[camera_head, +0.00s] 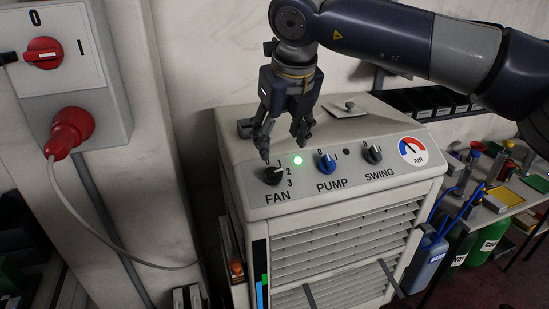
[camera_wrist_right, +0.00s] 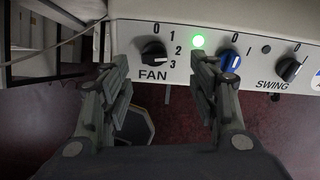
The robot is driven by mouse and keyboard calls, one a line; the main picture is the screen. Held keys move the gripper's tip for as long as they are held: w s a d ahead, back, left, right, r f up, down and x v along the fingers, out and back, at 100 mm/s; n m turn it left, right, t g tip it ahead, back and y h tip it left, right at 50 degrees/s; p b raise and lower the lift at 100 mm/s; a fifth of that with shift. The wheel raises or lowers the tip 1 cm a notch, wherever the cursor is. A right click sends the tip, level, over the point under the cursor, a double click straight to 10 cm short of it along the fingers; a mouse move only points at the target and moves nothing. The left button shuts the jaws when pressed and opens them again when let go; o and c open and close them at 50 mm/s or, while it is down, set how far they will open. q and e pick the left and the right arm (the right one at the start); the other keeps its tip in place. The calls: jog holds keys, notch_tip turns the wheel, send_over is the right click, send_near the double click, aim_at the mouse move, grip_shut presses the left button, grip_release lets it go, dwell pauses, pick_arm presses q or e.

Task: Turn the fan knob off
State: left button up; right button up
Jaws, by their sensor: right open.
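The fan knob (camera_head: 273,175) is a small black dial at the left of the cooler's sloped panel, marked 0, 1, 2, 3. It shows also in the right wrist view (camera_wrist_right: 153,51). Its pointer appears turned toward the numbers on the right; the exact setting is hard to tell. My right gripper (camera_head: 283,149) is open and empty, just above and behind the fan knob. In the right wrist view its fingers (camera_wrist_right: 160,64) are spread, with the knob showing beyond the gap between them. No contact is clear. My left gripper is not in view.
A lit green lamp (camera_head: 298,160) sits beside the fan knob. The blue pump knob (camera_head: 326,163) and black swing knob (camera_head: 372,154) are farther right. A wall box with a red switch (camera_head: 43,53) is at left, a cluttered bench (camera_head: 520,200) at right.

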aim_at(274, 171)
jog(key=f+p, duration=0.1)
jog(key=f, duration=0.1)
jog(key=a+f+p, duration=0.1)
jog(key=f, duration=0.1)
jog(key=shift+f, duration=0.3)
jog(key=x, duration=0.1)
jog(key=p+x, duration=0.1)
jog(key=x, duration=0.1)
jog(key=shift+w, duration=0.4)
jog(key=shift+w+f+p, duration=0.15)
jog(key=shift+f+p, duration=0.25)
jog(key=shift+f, duration=0.35)
jog(key=c, duration=0.6)
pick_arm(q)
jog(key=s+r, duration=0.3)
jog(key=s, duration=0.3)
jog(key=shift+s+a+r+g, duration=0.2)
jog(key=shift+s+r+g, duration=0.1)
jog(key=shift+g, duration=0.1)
pick_arm(e)
jog(key=c, duration=0.5)
